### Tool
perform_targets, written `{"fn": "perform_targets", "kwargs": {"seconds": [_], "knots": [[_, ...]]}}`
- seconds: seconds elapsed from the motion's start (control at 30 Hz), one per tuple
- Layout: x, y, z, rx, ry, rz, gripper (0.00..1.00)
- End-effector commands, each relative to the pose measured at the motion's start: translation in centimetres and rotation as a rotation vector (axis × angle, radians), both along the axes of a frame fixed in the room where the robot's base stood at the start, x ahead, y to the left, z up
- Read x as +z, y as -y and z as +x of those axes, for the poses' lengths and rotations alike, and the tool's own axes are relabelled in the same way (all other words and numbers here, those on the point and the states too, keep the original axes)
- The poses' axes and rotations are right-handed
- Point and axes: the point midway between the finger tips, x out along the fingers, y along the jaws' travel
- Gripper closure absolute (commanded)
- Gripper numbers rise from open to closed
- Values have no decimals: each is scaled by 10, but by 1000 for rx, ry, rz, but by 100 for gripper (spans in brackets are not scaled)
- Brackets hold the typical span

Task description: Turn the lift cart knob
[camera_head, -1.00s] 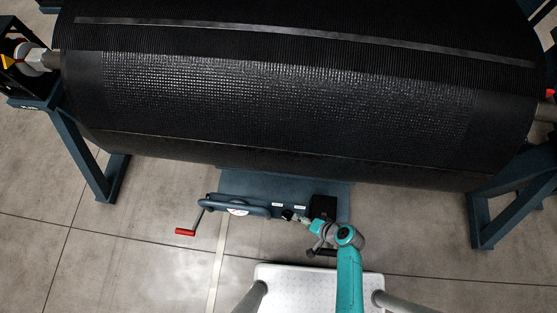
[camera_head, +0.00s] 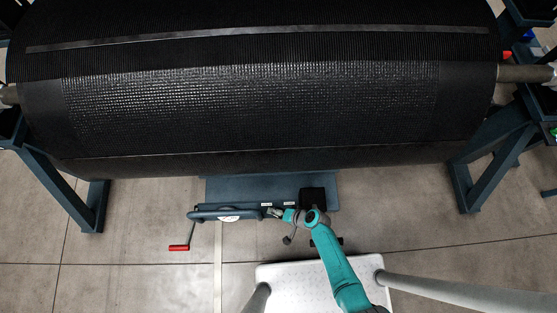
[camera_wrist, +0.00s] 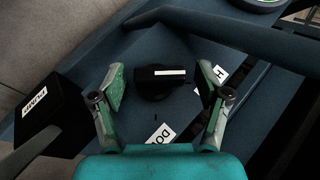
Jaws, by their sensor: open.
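The knob (camera_wrist: 152,88) is black and round with a white stripe across its grip, seen in the wrist view on the dark blue lift cart (camera_wrist: 245,50). The stripe lies nearly level in the picture. My gripper (camera_wrist: 162,76) is open, with one green-padded finger on each side of the knob and gaps showing on both sides. How far the fingertips are above the panel is unclear. In the head view my gripper (camera_head: 274,212) is at the front edge of the cart (camera_head: 255,186) and hides the knob there.
A black pedal (camera_wrist: 45,115) with a PUMP label is left of my gripper in the wrist view. A red-handled crank (camera_head: 180,247) hangs at the cart's left. The large black belt roll (camera_head: 250,100) is above the cart. Blue stands (camera_head: 85,195) flank it.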

Motion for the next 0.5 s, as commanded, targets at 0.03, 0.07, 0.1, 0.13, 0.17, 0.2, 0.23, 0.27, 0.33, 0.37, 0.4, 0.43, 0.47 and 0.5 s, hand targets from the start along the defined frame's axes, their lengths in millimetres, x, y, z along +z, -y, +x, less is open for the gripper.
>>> {"fn": "perform_targets", "kwargs": {"seconds": [0.03, 0.07, 0.1, 0.13, 0.17, 0.2, 0.23, 0.27, 0.33, 0.37, 0.4, 0.43, 0.47, 0.5], "knots": [[0, 0, 0, 0, 0, 0, 25], [-1, 0, 0, 0, 0, 0, 25], [-1, 0, 0, 0, 0, 0, 25], [-1, 0, 0, 0, 0, 0, 25], [-1, 0, 0, 0, 0, 0, 25], [0, 0, 0, 0, 0, 0, 25], [0, 0, 0, 0, 0, 0, 25], [0, 0, 0, 0, 0, 0, 32], [0, 0, 0, 0, 0, 0, 50], [0, 0, 0, 0, 0, 0, 57], [0, 0, 0, 0, 0, 0, 67], [0, 0, 0, 0, 0, 0, 75], [0, 0, 0, 0, 0, 0, 82], [0, 0, 0, 0, 0, 0, 82]]}}
